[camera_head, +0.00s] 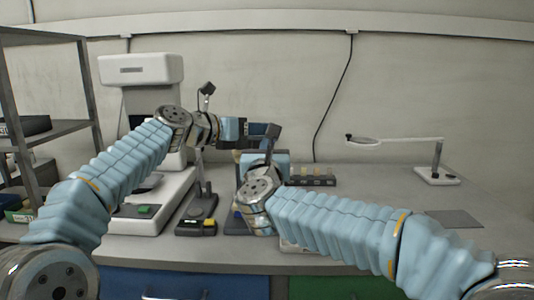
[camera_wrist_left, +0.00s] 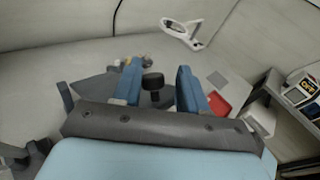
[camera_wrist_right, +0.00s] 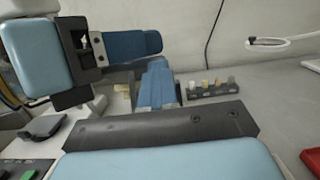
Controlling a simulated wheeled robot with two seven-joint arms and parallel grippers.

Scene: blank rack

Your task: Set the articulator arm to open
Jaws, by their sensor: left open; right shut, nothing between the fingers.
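A black knob on a short stem (camera_wrist_left: 152,85) shows between my left fingers in the left wrist view; it appears to be part of the articulator, with a grey piece around it. I cannot tell whether the fingers touch it. In the head view my arms hide most of the articulator, so its arm's angle cannot be told. My left gripper (camera_head: 265,131) is open, pointing right above the bench; its fingers also show in the left wrist view (camera_wrist_left: 158,86). My right gripper (camera_wrist_right: 157,84) is shut and empty, just below and beside the left gripper, which shows at upper left in the right wrist view.
A dark rack of small vials (camera_head: 312,180) stands behind and right of my grippers. A magnifier lamp (camera_head: 438,174) and a grey mat (camera_head: 454,219) are at right. A white machine (camera_head: 140,70) and a small scale-like device (camera_head: 197,222) are at left. The right bench is mostly clear.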

